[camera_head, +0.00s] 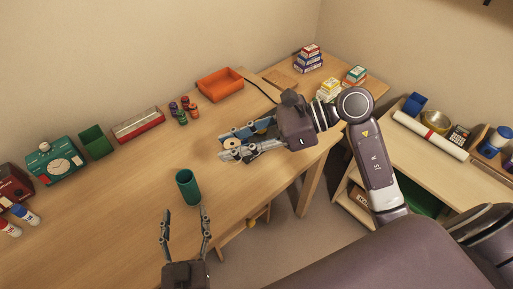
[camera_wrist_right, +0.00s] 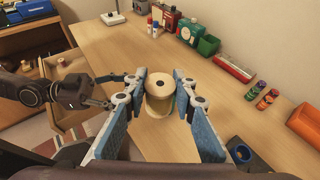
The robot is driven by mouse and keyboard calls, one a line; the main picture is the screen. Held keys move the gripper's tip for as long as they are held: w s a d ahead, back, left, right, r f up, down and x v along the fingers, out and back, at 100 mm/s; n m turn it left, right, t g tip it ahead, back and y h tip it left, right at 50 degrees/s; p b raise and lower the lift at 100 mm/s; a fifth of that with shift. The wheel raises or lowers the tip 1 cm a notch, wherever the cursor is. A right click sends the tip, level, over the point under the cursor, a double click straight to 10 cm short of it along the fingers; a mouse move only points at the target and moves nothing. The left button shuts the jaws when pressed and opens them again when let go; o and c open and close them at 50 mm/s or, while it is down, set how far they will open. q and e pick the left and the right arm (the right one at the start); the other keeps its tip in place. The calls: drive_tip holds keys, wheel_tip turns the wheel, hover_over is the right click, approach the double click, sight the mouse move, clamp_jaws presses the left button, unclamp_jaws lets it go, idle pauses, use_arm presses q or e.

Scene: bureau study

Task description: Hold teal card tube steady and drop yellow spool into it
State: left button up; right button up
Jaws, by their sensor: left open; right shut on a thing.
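The teal card tube (camera_head: 188,188) stands upright on the desk in the head view, its open mouth facing up. My left gripper (camera_head: 185,211) is open just in front of it, its two fingers spread and pointing toward the tube, with nothing between them. My right gripper (camera_head: 226,147) is shut on the pale yellow spool (camera_head: 233,144), to the right of and beyond the tube. In the right wrist view the spool (camera_wrist_right: 158,88) sits between the blue finger pads, its end with a dark hole showing. I cannot make out the tube clearly in that view.
Along the wall stand a green box (camera_head: 95,141), a red-and-grey box (camera_head: 138,125), small coloured spools (camera_head: 181,112) and an orange tray (camera_head: 220,84). A dark blue ring-shaped thing (camera_wrist_right: 240,152) lies near my right gripper. The desk (camera_head: 110,215) left of the tube is clear.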

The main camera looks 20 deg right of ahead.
sight(185, 186)
use_arm(q)
drive_tip(key=x, duration=1.2)
use_arm(e)
drive_tip(key=w+a+r+n+g, duration=0.3)
drive_tip(key=w+a+n+g, duration=0.4)
drive_tip(key=a, duration=0.5)
drive_tip(key=shift+w+a+n+g, duration=0.25)
drive_tip(key=shift+w+g, duration=0.25)
drive_tip(key=shift+g, duration=0.4)
use_arm(q)
drive_tip(key=shift+c, duration=0.4)
drive_tip(key=c, duration=1.2)
use_arm(e)
wheel_tip(185, 186, down, 13)
drive_tip(key=o, duration=1)
drive_tip(key=shift+o, duration=0.2)
